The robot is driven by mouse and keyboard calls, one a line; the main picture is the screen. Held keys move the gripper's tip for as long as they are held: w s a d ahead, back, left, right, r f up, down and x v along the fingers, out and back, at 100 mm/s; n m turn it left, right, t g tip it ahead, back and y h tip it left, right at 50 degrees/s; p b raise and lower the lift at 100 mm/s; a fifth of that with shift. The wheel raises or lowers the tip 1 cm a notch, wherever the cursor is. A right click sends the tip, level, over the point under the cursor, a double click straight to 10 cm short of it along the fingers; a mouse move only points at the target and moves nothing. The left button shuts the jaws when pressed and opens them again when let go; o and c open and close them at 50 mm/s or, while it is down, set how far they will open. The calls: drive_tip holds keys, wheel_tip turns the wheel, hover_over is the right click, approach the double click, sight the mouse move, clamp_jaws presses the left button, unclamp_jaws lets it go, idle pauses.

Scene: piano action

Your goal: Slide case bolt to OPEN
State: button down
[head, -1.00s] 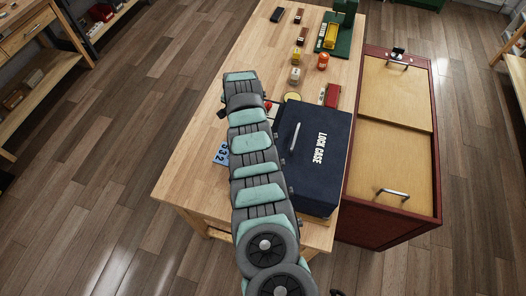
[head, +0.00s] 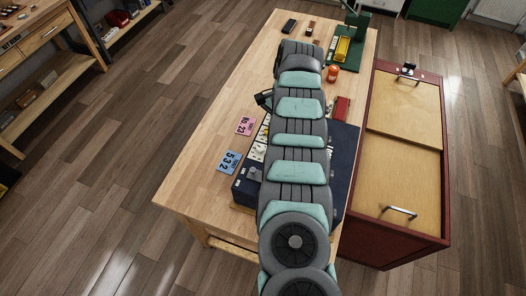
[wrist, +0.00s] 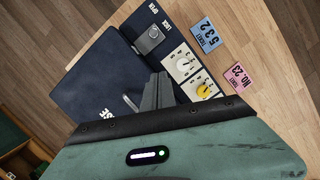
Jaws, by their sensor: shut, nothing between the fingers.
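The dark blue lock case (wrist: 95,75) lies under my gripper in the wrist view. Its bolt (wrist: 150,39), a grey metal piece with a round knob, sits near the OPEN and LOCK labels at the case edge. I cannot tell which label it stands at. My gripper (wrist: 162,78) is shut and empty, over the case beside the dials and apart from the bolt in the picture. In the head view the case (head: 342,158) is partly covered by my arm, and the fingers are hidden.
Two dials, one white (wrist: 183,64) and one yellow (wrist: 203,90), sit beside the bolt. A silver handle (wrist: 130,103) is on the lid. Blue (head: 229,161) and pink (head: 245,126) tickets lie left of the case. A red cabinet (head: 445,165) stands right of the table.

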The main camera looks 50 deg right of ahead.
approach(258, 173)
drive_tip(key=d+f, duration=0.3)
drive_tip(key=shift+w+d+p, duration=0.3)
drive_tip(key=shift+w+p, duration=0.05)
drive_tip(key=shift+a+f+p, duration=0.1)
drive_tip(key=shift+a+p, duration=0.5)
drive_tip(key=shift+p, duration=0.4)
drive_tip(key=shift+w+a+p, duration=0.15)
drive_tip(key=shift+a+p, duration=0.5)
drive_tip(key=shift+p, duration=0.35)
drive_tip(key=shift+f, duration=0.25)
drive_tip(key=shift+w+a+f+p, duration=0.1)
drive_tip(key=shift+a+f+p, duration=0.1)
drive_tip(key=shift+a+p, duration=0.6)
